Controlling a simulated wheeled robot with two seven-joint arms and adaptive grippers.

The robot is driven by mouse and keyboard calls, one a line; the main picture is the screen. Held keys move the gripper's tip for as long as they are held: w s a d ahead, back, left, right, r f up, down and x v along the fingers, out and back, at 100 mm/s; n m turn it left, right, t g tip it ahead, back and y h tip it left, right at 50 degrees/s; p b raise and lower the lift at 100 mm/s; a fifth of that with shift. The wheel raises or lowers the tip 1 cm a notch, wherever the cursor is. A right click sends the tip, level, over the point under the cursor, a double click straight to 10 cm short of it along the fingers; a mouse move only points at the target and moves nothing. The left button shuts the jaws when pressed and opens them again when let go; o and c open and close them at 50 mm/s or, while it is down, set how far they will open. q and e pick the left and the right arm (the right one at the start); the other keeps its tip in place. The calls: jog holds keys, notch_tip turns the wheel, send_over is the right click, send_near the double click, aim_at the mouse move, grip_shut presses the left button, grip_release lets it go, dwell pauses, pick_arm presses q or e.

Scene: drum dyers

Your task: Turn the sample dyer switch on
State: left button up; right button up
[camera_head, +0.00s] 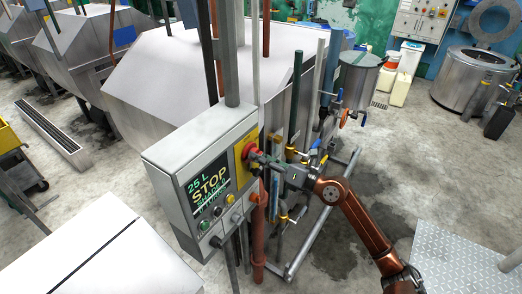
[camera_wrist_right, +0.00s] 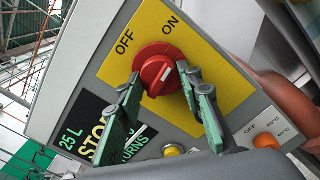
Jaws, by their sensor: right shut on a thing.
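The sample dyer switch is a red round knob (camera_wrist_right: 158,69) on a yellow plate (camera_wrist_right: 229,85) marked OFF and ON. It also shows in the head view as a red knob (camera_head: 249,149) on the front of the grey control box (camera_head: 205,139). A pale mark on the knob's face is partly visible in the wrist view; I cannot tell for certain which label it points to. My right gripper (camera_wrist_right: 163,76) is shut on the knob, one green finger on each side. In the head view this gripper (camera_head: 259,157) reaches the knob from the right. My left gripper is not in view.
Pipes and valves (camera_head: 298,105) stand close behind my right arm. A large steel dyer (camera_head: 190,75) is behind the box. Open floor (camera_head: 410,150) lies to the right.

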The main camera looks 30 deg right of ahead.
jog(key=shift+d+r+m+p, duration=0.1)
jog(key=shift+m+p, duration=0.8)
jog(key=shift+p, duration=0.05)
jog(key=o, duration=1.2)
jog(key=shift+c, duration=0.2)
jog(key=v, duration=1.2)
